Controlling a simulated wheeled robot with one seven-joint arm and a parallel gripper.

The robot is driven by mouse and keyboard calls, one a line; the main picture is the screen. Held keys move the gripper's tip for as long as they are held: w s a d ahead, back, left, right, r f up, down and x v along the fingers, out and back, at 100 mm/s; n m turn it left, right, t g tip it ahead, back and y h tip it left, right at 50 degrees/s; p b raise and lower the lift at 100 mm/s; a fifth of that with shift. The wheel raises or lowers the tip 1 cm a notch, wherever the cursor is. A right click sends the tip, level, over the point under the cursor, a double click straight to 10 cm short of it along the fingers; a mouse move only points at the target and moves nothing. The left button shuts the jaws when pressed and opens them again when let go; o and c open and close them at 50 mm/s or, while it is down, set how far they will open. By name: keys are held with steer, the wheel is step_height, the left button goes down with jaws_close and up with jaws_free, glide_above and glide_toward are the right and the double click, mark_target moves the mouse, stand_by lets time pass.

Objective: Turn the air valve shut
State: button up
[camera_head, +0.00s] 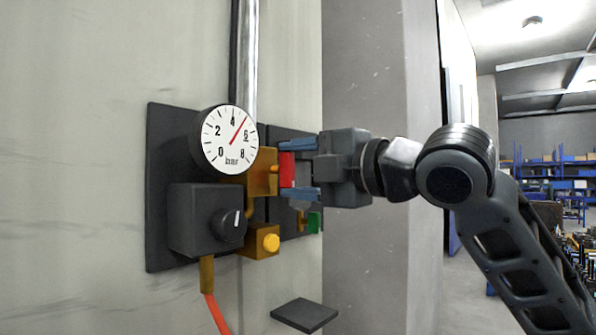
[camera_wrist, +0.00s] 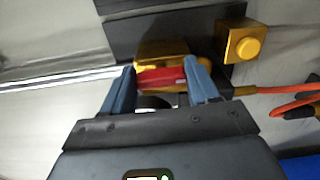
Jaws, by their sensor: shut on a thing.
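The air valve is a brass body (camera_head: 262,172) on a dark wall panel, with a red handle (camera_head: 288,170) facing my gripper. In the head view the handle stands upright. My gripper (camera_head: 286,169) reaches in from the right, its blue fingers at the handle's upper and lower ends, shut on it. In the wrist view the red handle (camera_wrist: 162,77) spans between the two fingertips (camera_wrist: 164,74), in front of the brass body (camera_wrist: 160,50). Part of the handle is hidden by the fingers.
A round gauge (camera_head: 230,140) beside the valve has its red needle between 4 and 6. Below are a dark box with a knob (camera_head: 207,220), a brass block with a yellow button (camera_head: 262,242) and an orange hose (camera_head: 216,313). A grey pillar (camera_head: 380,60) stands behind my gripper.

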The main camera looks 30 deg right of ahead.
steer(key=shift+m, duration=0.4)
steer(key=o, duration=1.1)
steer(key=shift+c, duration=0.2)
steer(key=b+v, duration=0.1)
steer(key=v, duration=0.6)
steer(key=shift+s+d, duration=0.2)
steer(key=shift+s, duration=0.2)
